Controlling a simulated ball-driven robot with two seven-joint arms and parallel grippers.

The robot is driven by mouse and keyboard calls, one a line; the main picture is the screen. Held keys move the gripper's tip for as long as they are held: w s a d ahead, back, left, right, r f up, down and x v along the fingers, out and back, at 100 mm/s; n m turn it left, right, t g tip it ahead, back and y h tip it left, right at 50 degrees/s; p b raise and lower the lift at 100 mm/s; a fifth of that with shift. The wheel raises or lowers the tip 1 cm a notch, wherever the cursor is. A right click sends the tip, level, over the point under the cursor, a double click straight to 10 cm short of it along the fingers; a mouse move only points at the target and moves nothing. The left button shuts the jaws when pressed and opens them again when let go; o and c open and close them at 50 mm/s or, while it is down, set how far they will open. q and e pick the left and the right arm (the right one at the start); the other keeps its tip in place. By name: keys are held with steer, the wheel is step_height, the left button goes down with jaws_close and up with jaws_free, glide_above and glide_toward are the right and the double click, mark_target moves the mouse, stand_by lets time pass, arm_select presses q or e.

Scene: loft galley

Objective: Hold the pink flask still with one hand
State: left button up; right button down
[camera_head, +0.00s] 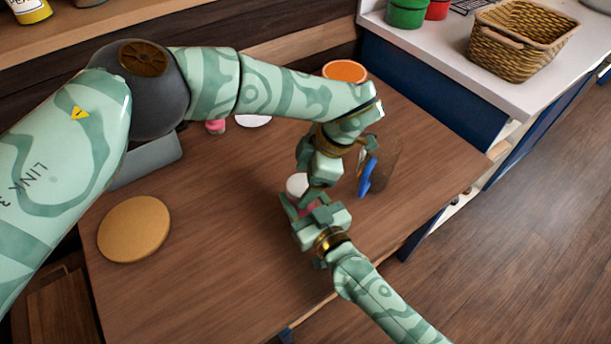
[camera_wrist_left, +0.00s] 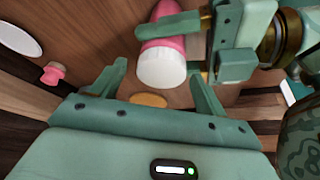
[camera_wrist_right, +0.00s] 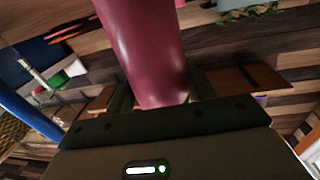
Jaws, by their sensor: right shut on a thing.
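The pink flask with a white cap (camera_head: 297,184) is upright on the wooden table, partly hidden by my grippers. In the left wrist view its white cap (camera_wrist_left: 163,67) and pink body are clear. My right gripper (camera_head: 296,207) is shut on the flask's pink body from the near side. The right wrist view shows the body (camera_wrist_right: 145,50) between its fingers. My left gripper (camera_head: 314,187) is above and beside the flask. Its fingers (camera_wrist_left: 158,76) are apart, with the cap showing between and beyond them; I cannot tell if they touch it.
A brownish see-through jar (camera_head: 387,165) with a blue utensil (camera_head: 367,178) stands right of the grippers. A round tan mat (camera_head: 134,229) lies left. A small pink object (camera_head: 215,126), white disc (camera_head: 254,121) and orange-topped item (camera_head: 345,71) are behind. The table's front left is clear.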

arm_select(q)
steer(key=shift+r, duration=2.25)
steer(key=shift+c, duration=0.3)
